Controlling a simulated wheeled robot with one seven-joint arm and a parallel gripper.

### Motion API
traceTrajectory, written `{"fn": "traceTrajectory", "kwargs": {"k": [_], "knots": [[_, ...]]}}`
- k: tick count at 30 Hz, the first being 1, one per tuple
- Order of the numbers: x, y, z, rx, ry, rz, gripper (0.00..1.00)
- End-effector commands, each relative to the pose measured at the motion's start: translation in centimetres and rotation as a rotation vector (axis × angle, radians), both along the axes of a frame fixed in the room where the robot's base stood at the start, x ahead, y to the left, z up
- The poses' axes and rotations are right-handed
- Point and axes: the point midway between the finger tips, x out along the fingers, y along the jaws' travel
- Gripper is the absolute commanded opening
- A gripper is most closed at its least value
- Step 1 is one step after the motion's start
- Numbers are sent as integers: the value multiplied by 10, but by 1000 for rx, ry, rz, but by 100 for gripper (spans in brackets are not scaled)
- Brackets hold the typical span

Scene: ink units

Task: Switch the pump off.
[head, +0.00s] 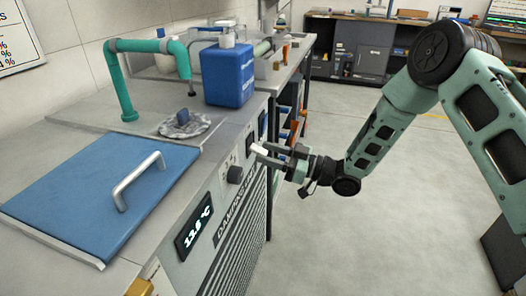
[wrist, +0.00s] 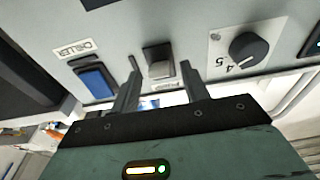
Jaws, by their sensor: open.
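My gripper (head: 262,153) is open and empty in front of the unit's front panel in the head view. In the wrist view its two fingers (wrist: 159,66) stand on either side of a grey rocker switch (wrist: 158,56). I cannot tell whether they touch the panel.
The unit's top holds a blue lid (head: 90,195) with a metal handle, a green pipe (head: 122,90) and a blue container (head: 228,75). A display (head: 194,227) reading about 11.6 °C is on the front, near a vented grille.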

Motion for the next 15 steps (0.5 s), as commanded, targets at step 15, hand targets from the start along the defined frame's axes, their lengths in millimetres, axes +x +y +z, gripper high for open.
{"fn": "traceTrajectory", "kwargs": {"k": [15], "knots": [[-43, -109, -18, 1, 2, -5, 45]]}}
